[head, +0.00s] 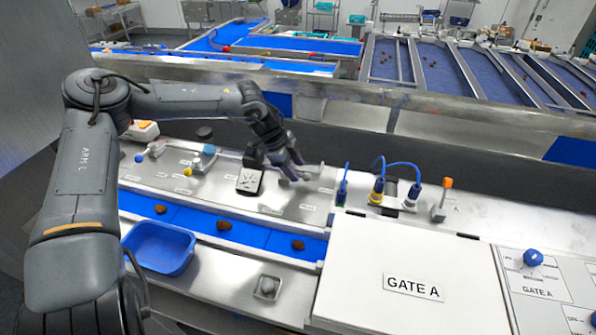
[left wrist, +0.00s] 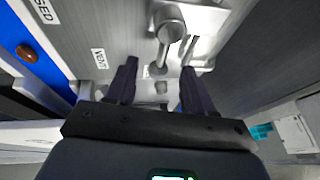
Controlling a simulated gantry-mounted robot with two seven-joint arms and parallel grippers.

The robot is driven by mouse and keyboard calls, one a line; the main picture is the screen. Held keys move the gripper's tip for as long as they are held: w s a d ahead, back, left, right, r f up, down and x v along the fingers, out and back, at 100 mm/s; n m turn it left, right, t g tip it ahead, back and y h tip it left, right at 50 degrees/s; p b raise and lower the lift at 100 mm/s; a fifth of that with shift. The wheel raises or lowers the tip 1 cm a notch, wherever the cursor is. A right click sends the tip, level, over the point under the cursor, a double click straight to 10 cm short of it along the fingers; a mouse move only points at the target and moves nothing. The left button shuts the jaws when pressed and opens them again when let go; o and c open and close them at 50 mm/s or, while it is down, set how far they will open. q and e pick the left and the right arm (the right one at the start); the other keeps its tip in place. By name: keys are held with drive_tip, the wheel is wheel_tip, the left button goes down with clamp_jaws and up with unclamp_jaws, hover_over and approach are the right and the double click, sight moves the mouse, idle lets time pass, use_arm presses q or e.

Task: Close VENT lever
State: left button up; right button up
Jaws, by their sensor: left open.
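My left gripper (head: 290,160) hangs over the middle of the metal control panel in the head view. In the left wrist view its two dark fingers (left wrist: 155,85) are apart with nothing held between them. A grey metal lever with a round knob (left wrist: 171,31) lies just beyond the fingertips, roughly in line with the gap. It is largely hidden by the gripper in the head view. A small label (left wrist: 101,58) beside it is too blurred to read surely; another label (left wrist: 45,11) ends in "SED". My right gripper is not in view.
A black-and-white gauge (head: 249,181) stands left of the gripper. Blue-cabled connectors (head: 378,190) and an orange-tipped switch (head: 441,200) stand to its right. In front are a blue belt (head: 190,219) with dates, a blue bin (head: 160,247) and the white GATE A cover (head: 400,255).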

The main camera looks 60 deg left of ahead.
use_arm(q)
drive_tip(key=shift+x, duration=1.2)
clamp_jaws()
